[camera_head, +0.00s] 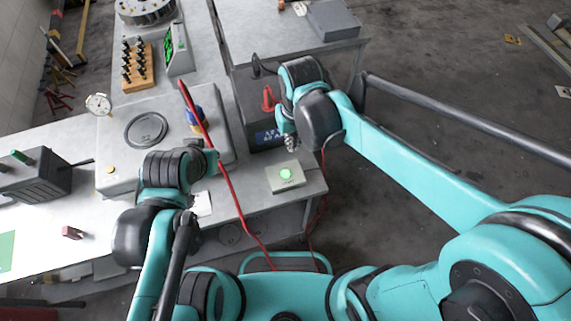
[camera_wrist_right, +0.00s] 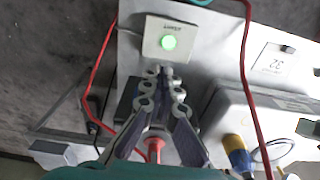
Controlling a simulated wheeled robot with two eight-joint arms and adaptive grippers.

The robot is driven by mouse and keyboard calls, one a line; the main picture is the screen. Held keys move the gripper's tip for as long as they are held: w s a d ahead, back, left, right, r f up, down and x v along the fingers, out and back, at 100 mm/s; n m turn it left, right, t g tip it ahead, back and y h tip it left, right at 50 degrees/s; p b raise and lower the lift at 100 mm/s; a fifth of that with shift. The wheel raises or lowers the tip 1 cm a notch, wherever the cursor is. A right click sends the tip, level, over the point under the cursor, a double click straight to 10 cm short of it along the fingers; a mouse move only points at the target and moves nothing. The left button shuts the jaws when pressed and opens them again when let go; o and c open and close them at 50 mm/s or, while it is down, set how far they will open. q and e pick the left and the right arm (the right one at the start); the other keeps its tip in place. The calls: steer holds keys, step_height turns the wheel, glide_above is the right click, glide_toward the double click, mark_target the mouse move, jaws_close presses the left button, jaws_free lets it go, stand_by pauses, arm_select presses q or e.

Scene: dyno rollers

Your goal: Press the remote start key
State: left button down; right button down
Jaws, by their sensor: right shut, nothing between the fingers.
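A small pale box with a round, lit green key (camera_head: 286,174) sits near the front right corner of the grey bench. The green key (camera_wrist_right: 169,42) also shows in the right wrist view, just beyond my fingertips. My right gripper (camera_head: 291,143) is above and behind the box, shut and empty. In the right wrist view its fingertips (camera_wrist_right: 162,72) are together and point at the box; I cannot tell the exact gap. My left gripper (camera_head: 208,160) is over the bench left of the box, and its fingers are mostly hidden.
A red cable (camera_head: 226,175) runs across the bench and over its front edge. A light grey case (camera_head: 112,150) and dial gauge (camera_head: 99,104) are at left.

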mark_target(285, 173)
steer(key=shift+a+f+g, duration=0.2)
steer(key=shift+a+g, duration=0.2)
steer(key=shift+a, duration=0.65)
step_height(285, 173, down, 14)
steer(key=b, duration=0.4)
